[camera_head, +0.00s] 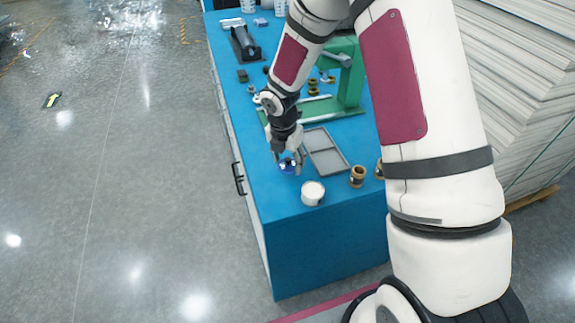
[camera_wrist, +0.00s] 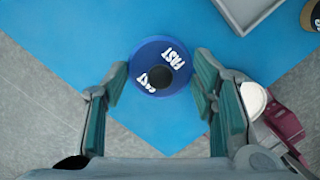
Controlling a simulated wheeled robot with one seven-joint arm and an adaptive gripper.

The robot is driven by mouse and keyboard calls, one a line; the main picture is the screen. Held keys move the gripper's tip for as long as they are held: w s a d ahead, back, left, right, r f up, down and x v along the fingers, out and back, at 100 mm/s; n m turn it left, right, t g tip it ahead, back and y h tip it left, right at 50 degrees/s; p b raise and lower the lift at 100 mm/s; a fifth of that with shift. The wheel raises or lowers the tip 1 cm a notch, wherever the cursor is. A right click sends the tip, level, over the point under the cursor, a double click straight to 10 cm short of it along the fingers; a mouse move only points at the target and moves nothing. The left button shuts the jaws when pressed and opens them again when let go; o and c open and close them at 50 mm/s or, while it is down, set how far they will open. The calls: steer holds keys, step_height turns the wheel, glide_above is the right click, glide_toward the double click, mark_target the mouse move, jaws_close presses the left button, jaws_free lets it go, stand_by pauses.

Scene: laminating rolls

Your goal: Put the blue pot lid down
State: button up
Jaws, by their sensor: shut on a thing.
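The blue pot lid (camera_wrist: 147,82), round with white lettering and a dark knob in its middle, is between the two fingers of my gripper (camera_wrist: 161,88) in the wrist view. My gripper is shut on it. In the head view my gripper (camera_head: 288,160) points down over the blue table, and the lid (camera_head: 288,168) shows as a small blue patch at its fingertips. I cannot tell whether the lid touches the table or hangs just above it. A white round pot (camera_head: 312,194) stands close by, to the lower right of the lid.
A grey tray (camera_head: 344,166) lies right of my gripper, with a brown roll (camera_head: 357,177) past it. A green stand (camera_head: 350,75) is farther back.

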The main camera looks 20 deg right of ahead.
mark_target(287, 166)
steer(key=shift+w+d, duration=0.1)
steer(key=shift+w, duration=0.25)
steer(key=shift+w+f, duration=0.1)
steer(key=shift+f, duration=0.3)
steer(key=shift+f+p, duration=0.4)
steer(key=shift+f, duration=1)
steer(key=o, duration=0.9)
steer(key=shift+f, duration=0.15)
